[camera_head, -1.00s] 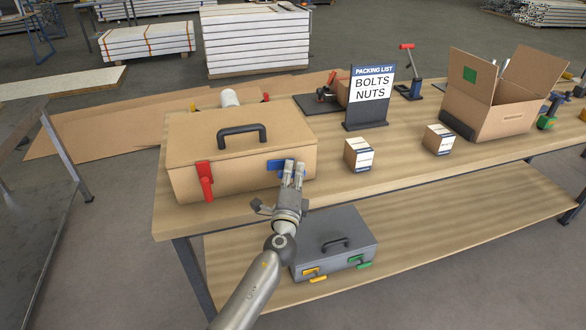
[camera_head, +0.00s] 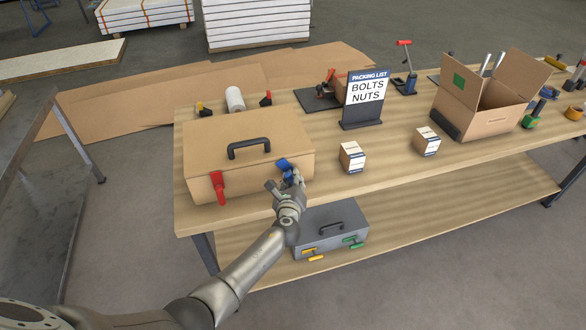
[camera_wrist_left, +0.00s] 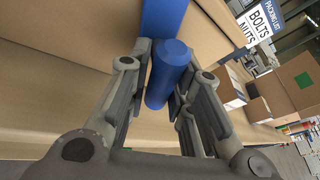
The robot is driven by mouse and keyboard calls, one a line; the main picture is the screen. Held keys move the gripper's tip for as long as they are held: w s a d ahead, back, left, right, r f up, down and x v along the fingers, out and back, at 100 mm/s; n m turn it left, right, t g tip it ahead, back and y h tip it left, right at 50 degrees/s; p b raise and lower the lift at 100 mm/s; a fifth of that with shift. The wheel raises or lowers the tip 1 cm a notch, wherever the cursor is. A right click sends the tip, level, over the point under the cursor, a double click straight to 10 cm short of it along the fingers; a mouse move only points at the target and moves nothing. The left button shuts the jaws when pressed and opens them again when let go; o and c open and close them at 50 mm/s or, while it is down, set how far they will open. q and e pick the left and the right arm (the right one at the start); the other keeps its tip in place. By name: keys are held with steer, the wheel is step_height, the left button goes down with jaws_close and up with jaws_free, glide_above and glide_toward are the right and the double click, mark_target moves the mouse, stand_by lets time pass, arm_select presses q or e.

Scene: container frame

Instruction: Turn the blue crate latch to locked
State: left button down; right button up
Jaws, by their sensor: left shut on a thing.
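The tan crate (camera_head: 235,185) stands closed on the workbench, with a black handle on its lid. The blue latch (camera_head: 283,163) is at the right of its front face. My left gripper (camera_head: 292,178) is shut on the blue latch's handle, which points downward at a slant, partly hidden by the fingers. In the left wrist view the blue handle (camera_wrist_left: 168,75) lies between the two fingers. A red latch (camera_head: 219,188) at the left of the crate front hangs down. My right gripper is not in view.
Two small boxes (camera_head: 352,157) and a packing list sign (camera_head: 365,98) stand right of the crate. An open carton (camera_head: 485,110) is further right. A grey case (camera_head: 328,232) with yellow and green latches sits on the lower shelf.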

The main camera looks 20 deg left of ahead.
arm_select(q)
steer(key=m+p, duration=0.1)
steer(key=m+g+p, duration=0.1)
steer(key=shift+w+r+y+p, duration=0.1)
steer(key=shift+r+y+p, duration=0.2)
steer(key=shift+r+p, duration=0.1)
steer(key=shift+f+m+g+y+p, duration=0.15)
steer(key=shift+m+g+y+p, duration=0.35)
steer(key=shift+m+p, duration=0.45)
steer(key=shift+f+m, duration=0.1)
steer(key=shift+m, duration=0.15)
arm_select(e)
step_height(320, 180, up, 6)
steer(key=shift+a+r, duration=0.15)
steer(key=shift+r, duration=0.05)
arm_select(q)
steer(key=shift+p, duration=0.3)
steer(key=shift+f, duration=0.1)
steer(key=c, duration=1.3)
jaws_free()
steer(key=shift+d, duration=0.1)
